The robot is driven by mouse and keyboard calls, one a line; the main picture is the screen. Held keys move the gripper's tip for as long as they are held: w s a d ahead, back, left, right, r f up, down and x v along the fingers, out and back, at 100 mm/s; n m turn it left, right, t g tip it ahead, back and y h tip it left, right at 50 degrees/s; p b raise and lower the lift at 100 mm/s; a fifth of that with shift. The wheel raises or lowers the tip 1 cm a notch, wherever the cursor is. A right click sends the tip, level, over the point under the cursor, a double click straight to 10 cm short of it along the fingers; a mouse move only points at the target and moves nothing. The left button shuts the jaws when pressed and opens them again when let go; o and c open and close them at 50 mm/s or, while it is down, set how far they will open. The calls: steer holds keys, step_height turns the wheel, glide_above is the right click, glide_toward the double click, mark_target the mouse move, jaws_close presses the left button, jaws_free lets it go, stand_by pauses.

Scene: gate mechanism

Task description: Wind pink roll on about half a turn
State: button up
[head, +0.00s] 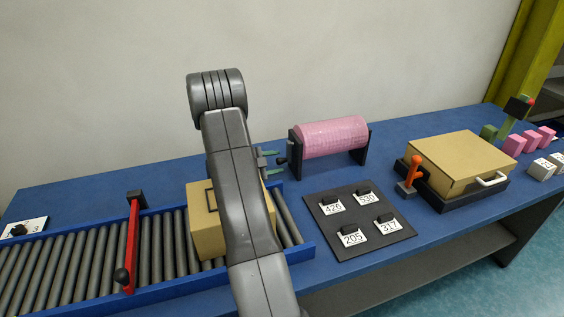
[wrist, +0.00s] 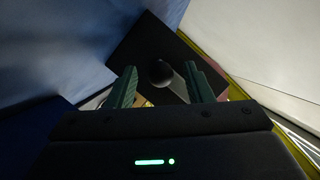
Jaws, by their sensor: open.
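The pink roll (head: 333,137) lies level between two black uprights of its stand (head: 359,163) at the back of the blue table. A small dark crank knob (head: 282,161) sticks out at the roll's left end. My gripper (head: 271,163) is open just left of this knob, with its green fingers pointing right toward it. In the wrist view the round black knob (wrist: 161,73) sits between the two open green fingers (wrist: 160,90), with a dark plate behind it. The fingers do not appear to touch the knob. The roll itself is mostly hidden in the wrist view.
A roller conveyor (head: 160,245) with a cardboard box (head: 204,222) and a red gate arm (head: 132,245) lies front left. A black board (head: 318,205) with numbered tags is in front of the roll. A cardboard case (head: 460,160) and an orange lever (head: 414,172) stand right.

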mark_target(282, 160)
steer(key=shift+x, duration=1.8)
steer(key=shift+a, duration=0.1)
steer(key=shift+c, duration=0.3)
jaws_close()
steer(key=shift+w, duration=0.2)
